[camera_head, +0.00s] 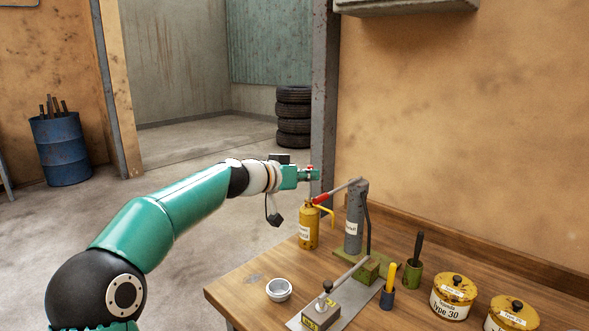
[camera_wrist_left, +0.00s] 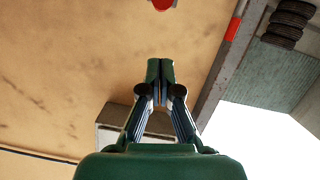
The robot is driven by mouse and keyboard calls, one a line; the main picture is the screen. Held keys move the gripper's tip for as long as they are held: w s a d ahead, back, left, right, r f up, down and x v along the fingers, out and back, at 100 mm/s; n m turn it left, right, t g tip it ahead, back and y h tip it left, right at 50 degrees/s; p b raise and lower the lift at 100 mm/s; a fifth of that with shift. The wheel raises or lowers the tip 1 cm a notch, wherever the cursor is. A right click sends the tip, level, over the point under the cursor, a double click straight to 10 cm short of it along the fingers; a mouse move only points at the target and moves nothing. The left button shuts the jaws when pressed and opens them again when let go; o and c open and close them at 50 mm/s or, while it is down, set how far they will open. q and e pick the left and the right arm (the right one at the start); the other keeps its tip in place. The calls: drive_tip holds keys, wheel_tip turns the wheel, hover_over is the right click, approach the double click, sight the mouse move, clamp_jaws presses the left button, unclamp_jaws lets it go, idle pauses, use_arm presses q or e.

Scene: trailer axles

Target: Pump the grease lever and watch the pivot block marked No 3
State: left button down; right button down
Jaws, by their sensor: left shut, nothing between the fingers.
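The grease pump is a grey upright cylinder (camera_head: 354,220) on a green base on the bench. Its lever (camera_head: 337,191) slants down to the left and ends in a red grip (camera_head: 320,199). My left gripper (camera_head: 314,174) is just above that grip, shut and empty, apparently apart from it. In the left wrist view its fingertips (camera_wrist_left: 160,70) are together, and a round red end (camera_wrist_left: 162,4) shows at the top edge. The pivot block (camera_head: 320,316) sits on a grey plate at the bench's front; its label seems to read No 3. My right gripper is out of view.
A yellow oil can (camera_head: 308,228) stands just below my left gripper. A small white bowl (camera_head: 279,290) is at the bench's front left. A green cup (camera_head: 414,274), a yellow-handled tool (camera_head: 388,285) and two yellow tins (camera_head: 453,297) stand right. A wall closes the back.

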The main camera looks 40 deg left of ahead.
use_arm(q)
drive_tip(key=shift+w+d+f+b, duration=0.15)
drive_tip(key=shift+f+b, duration=0.1)
drive_tip(key=shift+f, duration=0.45)
drive_tip(key=shift+w+d+f+b, duration=0.1)
drive_tip(key=shift+f+b, duration=0.2)
drive_tip(key=shift+f, duration=0.4)
drive_tip(key=shift+w+d+f+b, duration=0.15)
drive_tip(key=shift+f+b, duration=0.1)
drive_tip(key=shift+f, duration=0.45)
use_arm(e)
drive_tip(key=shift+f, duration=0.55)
